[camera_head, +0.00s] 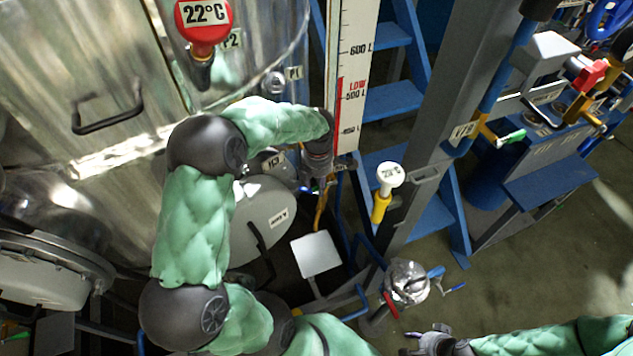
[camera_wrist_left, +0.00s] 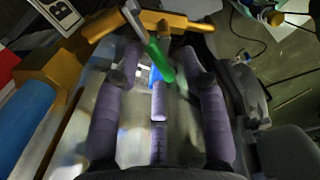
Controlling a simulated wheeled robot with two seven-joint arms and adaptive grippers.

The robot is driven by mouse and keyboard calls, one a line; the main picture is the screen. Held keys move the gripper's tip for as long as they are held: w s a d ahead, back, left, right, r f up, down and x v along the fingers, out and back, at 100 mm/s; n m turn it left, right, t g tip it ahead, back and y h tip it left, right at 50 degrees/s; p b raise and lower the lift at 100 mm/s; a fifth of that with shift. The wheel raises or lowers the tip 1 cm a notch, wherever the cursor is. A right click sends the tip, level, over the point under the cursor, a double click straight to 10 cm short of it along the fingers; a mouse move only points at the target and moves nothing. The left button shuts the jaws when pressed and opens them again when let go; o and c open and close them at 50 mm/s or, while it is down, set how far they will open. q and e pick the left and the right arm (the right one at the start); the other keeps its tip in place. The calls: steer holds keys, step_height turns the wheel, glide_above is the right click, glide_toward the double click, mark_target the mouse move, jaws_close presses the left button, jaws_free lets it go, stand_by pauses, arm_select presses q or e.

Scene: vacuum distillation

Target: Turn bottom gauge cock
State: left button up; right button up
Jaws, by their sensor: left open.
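The level gauge (camera_head: 352,60) is a tall white scale with a red LOW band, upper middle of the head view. My left gripper (camera_head: 318,172) is at its lower end and hides the cock there. In the left wrist view a cock with a green-tipped lever (camera_wrist_left: 161,62) sits on a brass fitting (camera_wrist_left: 186,22). My open left gripper (camera_wrist_left: 160,60) has one finger on each side of the green tip; I cannot tell whether they touch it. My right gripper (camera_head: 428,341) is low in the head view, away from the gauge; its jaws are unclear.
A large steel vessel (camera_head: 75,60) fills the left of the head view. A yellow-stemmed thermometer (camera_head: 385,190), a grey post (camera_head: 440,110) and blue steps (camera_head: 395,100) stand right of the gauge. A steel fitting with a red handle (camera_head: 408,282) is near my right gripper.

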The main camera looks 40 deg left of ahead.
arm_select(q)
jaws_close()
steer(key=shift+w+r+g+y+p, duration=0.15)
steer(key=shift+r+g+y+p, duration=0.2)
steer(key=shift+g+p, duration=0.2)
jaws_free()
steer(key=shift+w+d+r, duration=0.1)
steer(key=shift+w+r, duration=0.05)
steer(key=shift+r, duration=1.1)
steer(key=shift+w+d+r, duration=0.1)
steer(key=shift+r, duration=1.1)
steer(key=shift+w+d+r, duration=0.1)
steer(key=shift+w+r, duration=0.05)
steer(key=shift+r, duration=1.1)
steer(key=shift+c, duration=0.2)
